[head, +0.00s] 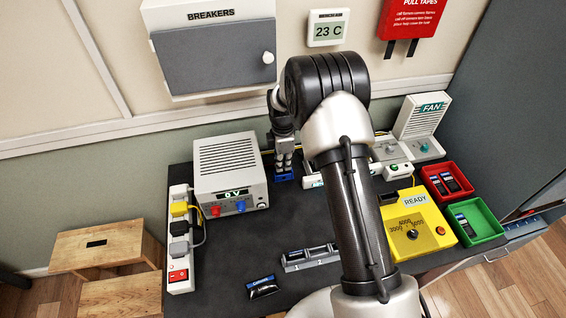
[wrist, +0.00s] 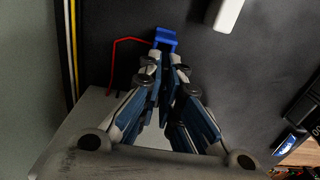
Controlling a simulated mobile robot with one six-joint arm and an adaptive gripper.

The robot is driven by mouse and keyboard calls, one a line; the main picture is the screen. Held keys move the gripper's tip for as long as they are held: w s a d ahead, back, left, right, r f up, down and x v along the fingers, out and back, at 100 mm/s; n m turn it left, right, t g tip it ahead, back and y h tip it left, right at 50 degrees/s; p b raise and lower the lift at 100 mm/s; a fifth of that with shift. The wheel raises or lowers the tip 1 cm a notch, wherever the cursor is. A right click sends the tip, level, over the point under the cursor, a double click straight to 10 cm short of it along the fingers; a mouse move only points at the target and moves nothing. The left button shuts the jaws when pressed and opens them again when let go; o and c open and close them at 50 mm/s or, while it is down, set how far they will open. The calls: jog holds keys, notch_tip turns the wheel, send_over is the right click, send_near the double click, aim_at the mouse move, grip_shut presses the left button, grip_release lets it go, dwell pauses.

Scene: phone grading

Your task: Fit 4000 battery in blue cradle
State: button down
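The blue cradle (head: 284,177) stands on the dark tabletop, right of the grey power supply. In the wrist view the blue cradle (wrist: 165,37) lies just beyond my fingertips. My gripper (head: 285,166) points down at the cradle, close to it; contact cannot be told. In the wrist view my gripper (wrist: 166,62) has its fingertips close together, and whether a battery is between them is hidden. Dark batteries (head: 319,251) sit in the grey numbered rack (head: 297,267). A dark pack with a blue label (head: 262,287) lies left of the rack. No 4000 mark is readable on any battery.
The power supply (head: 229,170) reads 0 V, with a power strip (head: 179,240) to its left. A yellow tester (head: 430,240) reads READY. A red bin (head: 457,172) and a green bin (head: 489,222) hold dark devices at right. The table's front middle is partly clear.

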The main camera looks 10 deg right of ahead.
jog(key=shift+f, duration=0.2)
jog(key=c, duration=1.7)
grip_release()
notch_tip(320, 180, up, 8)
jog(key=shift+f, duration=0.25)
jog(key=shift+s, duration=0.1)
